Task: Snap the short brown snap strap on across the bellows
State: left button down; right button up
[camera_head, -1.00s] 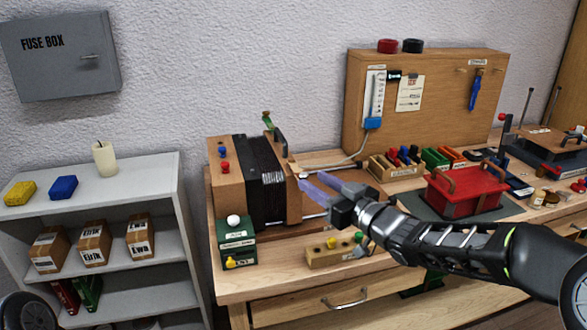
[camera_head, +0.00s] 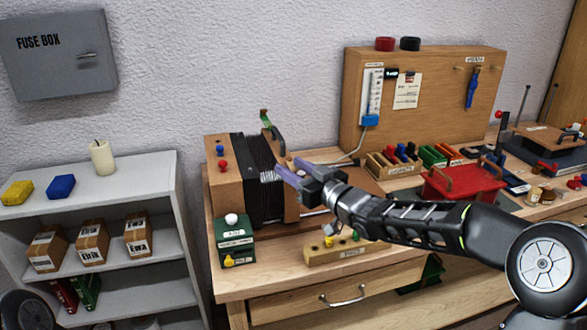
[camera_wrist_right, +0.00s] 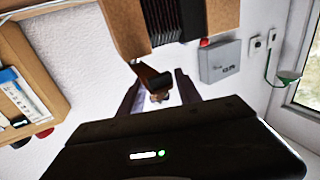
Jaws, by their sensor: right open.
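The bellows (camera_head: 264,180) are black and pleated, between two wooden end blocks on the bench; they also show at the top of the wrist view (camera_wrist_right: 172,18). My right gripper (camera_head: 288,165) is at the right-hand end block (camera_head: 292,205), its bluish fingers pointing left. In the right wrist view, my right gripper (camera_wrist_right: 159,77) is open around a short brown piece with a dark end (camera_wrist_right: 153,78), which looks like the snap strap, sticking out from the wooden block. Contact with the fingers cannot be told. In the head view my arm hides the strap. My left gripper is not in view.
A green box with a white knob (camera_head: 235,240) stands in front of the bellows. A wooden block with coloured pegs (camera_head: 345,251) lies near the front edge. A red box (camera_head: 460,186) and a pegboard (camera_head: 435,110) are to the right. A grey shelf (camera_head: 140,170) stands left.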

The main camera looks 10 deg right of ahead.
grip_shut()
dwell(1.3)
